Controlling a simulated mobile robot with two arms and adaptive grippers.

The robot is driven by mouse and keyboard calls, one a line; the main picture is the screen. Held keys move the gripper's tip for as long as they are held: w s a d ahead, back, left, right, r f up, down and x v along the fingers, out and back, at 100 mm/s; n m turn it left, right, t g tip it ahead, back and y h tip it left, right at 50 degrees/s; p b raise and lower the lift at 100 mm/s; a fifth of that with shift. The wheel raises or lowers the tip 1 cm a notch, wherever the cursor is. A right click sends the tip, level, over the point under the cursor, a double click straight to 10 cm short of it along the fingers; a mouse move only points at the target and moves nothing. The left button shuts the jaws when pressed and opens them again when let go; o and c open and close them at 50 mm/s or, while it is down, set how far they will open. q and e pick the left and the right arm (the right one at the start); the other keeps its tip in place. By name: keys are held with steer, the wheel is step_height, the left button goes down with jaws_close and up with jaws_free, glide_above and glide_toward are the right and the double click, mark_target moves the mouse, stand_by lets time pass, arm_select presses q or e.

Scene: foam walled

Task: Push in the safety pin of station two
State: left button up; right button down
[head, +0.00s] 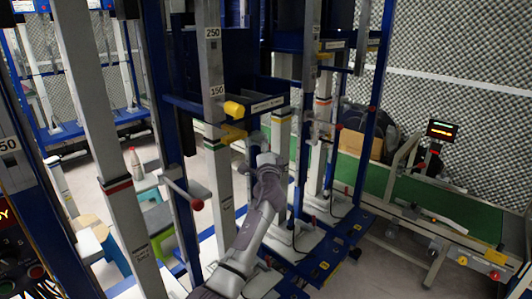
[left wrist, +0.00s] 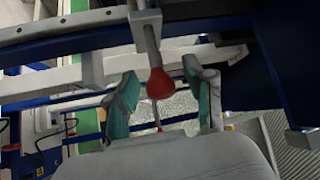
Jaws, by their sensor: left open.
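My left gripper (head: 262,157) reaches in from the bottom middle of the head view, among the grey and blue posts. In the left wrist view its two green-padded fingers (left wrist: 163,74) are apart. A red ball knob (left wrist: 159,84) on a grey rod shows between them, and I see no finger closed on it. I cannot tell which knob in the head view this is. One red-tipped grey lever (head: 197,204) stands left of my gripper. A yellow knob (head: 234,108) sits on the post marked 150. No marking for station two is readable. My right gripper is not in view.
Blue frames and grey posts crowd around my arm; a labelled blue crossbar (head: 268,104) runs just above the gripper. A green conveyor (head: 410,195) and a cardboard box (head: 362,144) are at the right. A display (head: 442,130) stands beyond.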

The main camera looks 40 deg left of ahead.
arm_select(q)
steer(key=v, duration=1.2)
steer(key=shift+a, duration=0.1)
